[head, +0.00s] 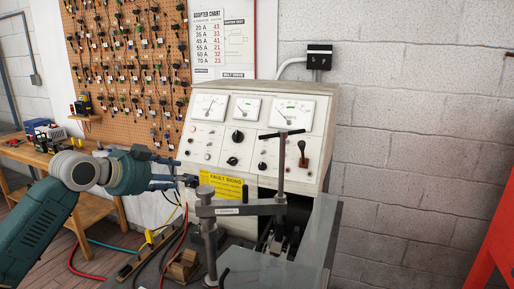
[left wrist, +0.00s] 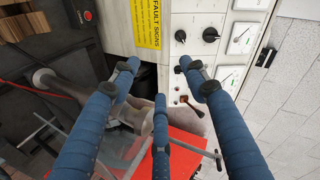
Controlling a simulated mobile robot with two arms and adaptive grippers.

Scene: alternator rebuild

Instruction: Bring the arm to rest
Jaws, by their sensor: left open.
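My left arm (head: 45,215) comes in from the left in the head view. My left gripper (head: 186,181) points right, in front of the lower left of the test bench's sloped panel, close to the yellow fault signs label (head: 221,184). In the left wrist view its three blue fingers (left wrist: 159,78) are spread apart with nothing between them, so it is open and empty. The label (left wrist: 148,22) shows beyond the fingertips at the top. My right gripper is in neither view.
The test bench (head: 250,105) has meters, knobs and a lever. A grey clamp with a T-handle (head: 280,165) stands in front of it, right of my gripper. Cables and a wooden block (head: 183,264) lie below. A pegboard (head: 125,50) hangs behind; a red frame (head: 497,245) stands at right.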

